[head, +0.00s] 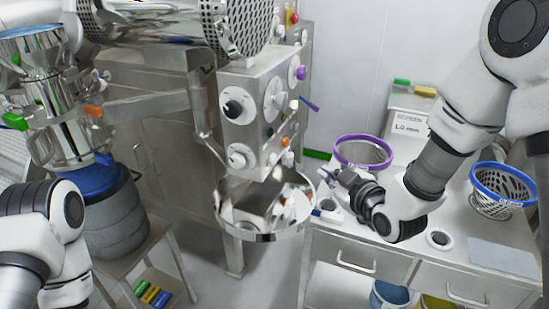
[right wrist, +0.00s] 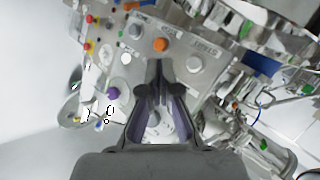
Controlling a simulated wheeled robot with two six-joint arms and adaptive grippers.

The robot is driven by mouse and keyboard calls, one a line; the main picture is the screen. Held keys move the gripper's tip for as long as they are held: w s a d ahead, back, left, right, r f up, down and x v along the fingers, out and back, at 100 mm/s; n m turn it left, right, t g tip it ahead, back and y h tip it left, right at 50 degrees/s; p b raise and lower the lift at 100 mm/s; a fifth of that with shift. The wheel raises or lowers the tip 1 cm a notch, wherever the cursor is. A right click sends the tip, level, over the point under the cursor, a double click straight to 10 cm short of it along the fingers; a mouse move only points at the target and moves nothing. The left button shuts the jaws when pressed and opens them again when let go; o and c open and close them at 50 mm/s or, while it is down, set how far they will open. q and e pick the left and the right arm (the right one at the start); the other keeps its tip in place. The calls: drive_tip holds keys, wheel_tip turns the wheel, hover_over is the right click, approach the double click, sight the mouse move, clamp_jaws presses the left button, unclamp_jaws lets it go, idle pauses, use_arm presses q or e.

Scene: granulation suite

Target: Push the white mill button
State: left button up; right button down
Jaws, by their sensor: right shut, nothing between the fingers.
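The machine's control panel (head: 250,105) carries knobs and buttons in the head view. In the right wrist view an orange button (right wrist: 160,44) sits between two pale round buttons, one (right wrist: 194,64) to its right and one (right wrist: 135,31) to its left. Their labels are too small to read, so I cannot tell which is the mill button. My right gripper (head: 327,174) is shut and empty, apart from the panel and to its right. In the right wrist view its fingertips (right wrist: 157,66) point toward the panel, just below the orange button in the picture. My left gripper is out of the picture.
A purple-rimmed sieve basket (head: 363,153) and a blue-rimmed one (head: 503,184) stand on the right bench (head: 395,248). A steel bowl (head: 262,232) is below the panel. A blue-topped drum (head: 113,215) stands at left. The wall behind the bench is clear.

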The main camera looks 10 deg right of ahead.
sight(273, 159)
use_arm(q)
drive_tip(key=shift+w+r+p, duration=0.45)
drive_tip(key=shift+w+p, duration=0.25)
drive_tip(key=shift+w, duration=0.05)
use_arm(e)
drive_tip(key=w+a+f, duration=0.1)
drive_tip(key=w+a, duration=0.5)
drive_tip(key=a, duration=0.1)
drive_tip(key=shift+w, duration=0.4)
drive_tip(key=shift+w+f, duration=0.1)
drive_tip(key=shift+f, duration=0.05)
drive_tip(key=shift+w+a, duration=0.2)
drive_tip(key=shift+a, duration=0.25)
